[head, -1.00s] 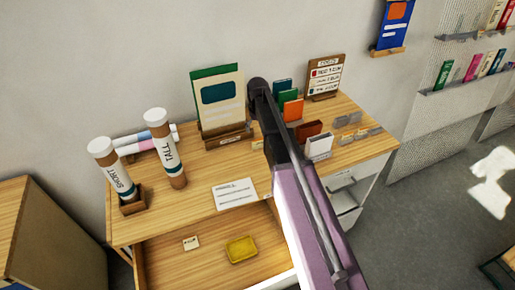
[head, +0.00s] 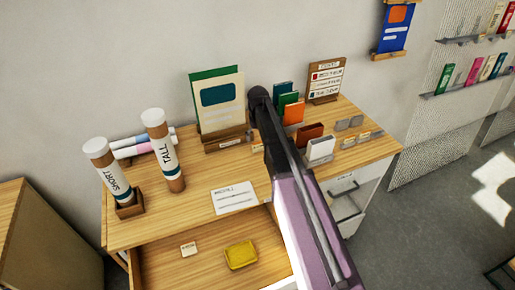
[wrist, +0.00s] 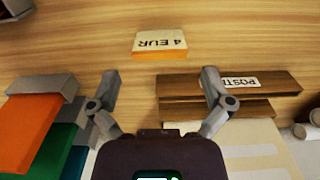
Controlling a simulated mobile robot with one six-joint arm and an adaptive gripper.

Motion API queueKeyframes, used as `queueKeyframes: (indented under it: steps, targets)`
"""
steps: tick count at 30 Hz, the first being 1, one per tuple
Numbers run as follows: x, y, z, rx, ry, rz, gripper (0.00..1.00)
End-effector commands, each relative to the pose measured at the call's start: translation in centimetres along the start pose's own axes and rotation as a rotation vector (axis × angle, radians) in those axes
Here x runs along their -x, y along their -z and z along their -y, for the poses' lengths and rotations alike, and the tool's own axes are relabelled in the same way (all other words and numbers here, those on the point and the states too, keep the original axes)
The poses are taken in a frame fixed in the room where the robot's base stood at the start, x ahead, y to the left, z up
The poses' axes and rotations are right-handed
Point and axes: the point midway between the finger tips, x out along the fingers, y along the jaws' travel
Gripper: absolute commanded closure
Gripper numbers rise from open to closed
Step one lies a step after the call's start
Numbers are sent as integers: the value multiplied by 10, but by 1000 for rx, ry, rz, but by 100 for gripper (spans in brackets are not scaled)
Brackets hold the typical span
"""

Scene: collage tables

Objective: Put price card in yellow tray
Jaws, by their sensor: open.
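A small cream price card (wrist: 160,43) with an orange edge, reading "4 EUR", rests on the wooden desktop in the wrist view. It also shows in the head view (head: 257,147), between the poster stand and my arm. My gripper (wrist: 160,88) is open and empty, its two fingers spread apart, with the card beyond the fingertips and roughly between them. In the head view my arm hides the gripper. The yellow tray (head: 240,255) lies in the open drawer (head: 210,265) at the front. Another small cream card (head: 188,249) lies in the drawer, left of the tray.
The poster stand (head: 225,143) is right beside the price card. Orange (head: 293,112) and green cards stand in holders on the other side. Two upright tubes (head: 162,150) stand at the left. A white paper sheet (head: 234,198) lies near the desk's front edge.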

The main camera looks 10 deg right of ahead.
Motion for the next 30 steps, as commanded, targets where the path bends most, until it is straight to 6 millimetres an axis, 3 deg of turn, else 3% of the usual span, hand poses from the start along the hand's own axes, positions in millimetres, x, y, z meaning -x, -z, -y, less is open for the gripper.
queueKeyframes:
  steps: [18,30]
  targets:
    - [-45,-4,0,0,0,0,0]
    - [-50,-4,0,0,0,0,0]
